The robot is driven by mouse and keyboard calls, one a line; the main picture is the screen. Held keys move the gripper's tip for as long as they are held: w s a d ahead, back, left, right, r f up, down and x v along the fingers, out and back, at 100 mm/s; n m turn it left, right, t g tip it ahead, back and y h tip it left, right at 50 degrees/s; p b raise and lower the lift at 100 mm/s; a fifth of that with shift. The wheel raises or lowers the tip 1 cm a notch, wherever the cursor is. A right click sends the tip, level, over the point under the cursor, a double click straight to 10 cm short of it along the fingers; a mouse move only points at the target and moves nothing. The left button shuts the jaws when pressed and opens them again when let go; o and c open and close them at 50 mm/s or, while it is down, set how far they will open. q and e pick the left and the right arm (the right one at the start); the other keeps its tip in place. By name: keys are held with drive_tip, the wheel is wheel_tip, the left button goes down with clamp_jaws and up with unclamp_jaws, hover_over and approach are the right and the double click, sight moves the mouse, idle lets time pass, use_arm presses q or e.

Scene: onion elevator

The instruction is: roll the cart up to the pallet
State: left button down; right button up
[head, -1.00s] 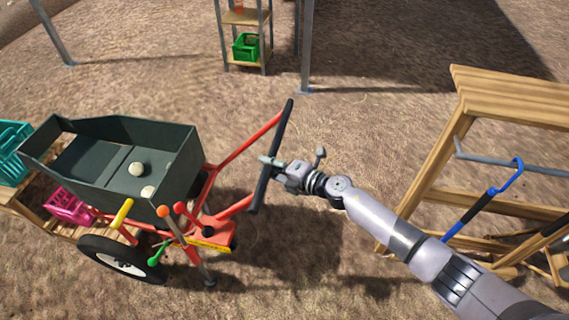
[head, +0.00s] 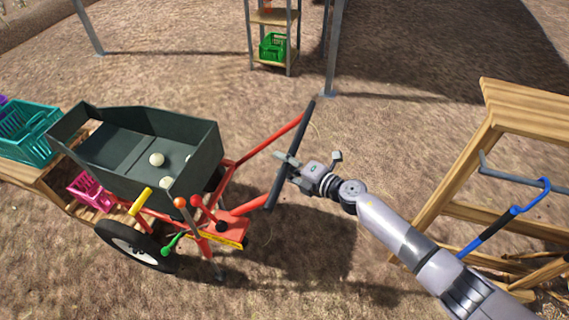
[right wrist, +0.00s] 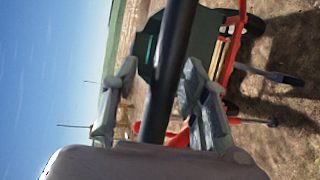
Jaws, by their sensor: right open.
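The cart has a dark green hopper (head: 135,155), a red frame (head: 232,222), a black wheel (head: 133,247) and a black handle bar (head: 303,125). Two pale round onions (head: 157,159) lie in the hopper. My right gripper (head: 288,168) is at the handle bar, fingers open. In the right wrist view the bar (right wrist: 172,60) passes between its two fingers (right wrist: 159,70); firm contact is not clear. A wooden pallet-like platform (head: 30,172) lies behind the cart at the left, partly hidden by it. My left gripper is not in view.
A teal crate (head: 28,135) and a pink crate (head: 88,191) are by the platform. A wooden frame (head: 495,120) with a blue-handled tool (head: 505,220) stands at the right. A shelf with a green crate (head: 273,46) stands behind; dirt ground between is open.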

drive_tip(key=shift+d, duration=0.15)
drive_tip(key=shift+s+d, duration=0.3)
drive_tip(key=shift+d, duration=0.2)
drive_tip(key=v, duration=1)
drive_tip(key=shift+s+d+r, duration=0.2)
drive_tip(key=shift+s+d, duration=0.05)
